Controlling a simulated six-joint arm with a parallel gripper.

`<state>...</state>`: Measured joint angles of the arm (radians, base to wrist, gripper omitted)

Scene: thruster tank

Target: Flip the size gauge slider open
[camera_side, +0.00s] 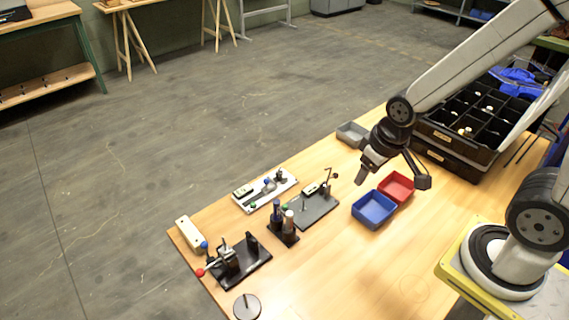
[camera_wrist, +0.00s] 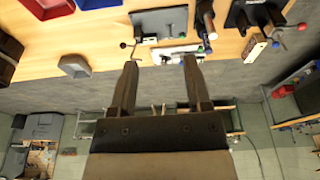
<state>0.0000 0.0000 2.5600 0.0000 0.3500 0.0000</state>
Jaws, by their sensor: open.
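A white plate (camera_side: 285,187) carries a slim fixture with a blue knob (camera_side: 267,182) and a green knob; it looks like the size gauge, though its slider is too small to make out clearly. In the wrist view the white plate (camera_wrist: 172,50) shows just beyond and between my fingertips, partly edge-on. My gripper (camera_side: 362,176) is above the table, right of the white plate and apart from it. In the wrist view my gripper (camera_wrist: 160,65) has its two fingers spread, with nothing between them.
A dark grey plate (camera_side: 318,211) with a small post stands beside the white plate. A dark stand holds upright cylinders (camera_side: 283,222). A black clamp fixture (camera_side: 245,262) is front left. Blue (camera_side: 374,209), red (camera_side: 397,186) and grey (camera_side: 350,134) bins lie near my gripper.

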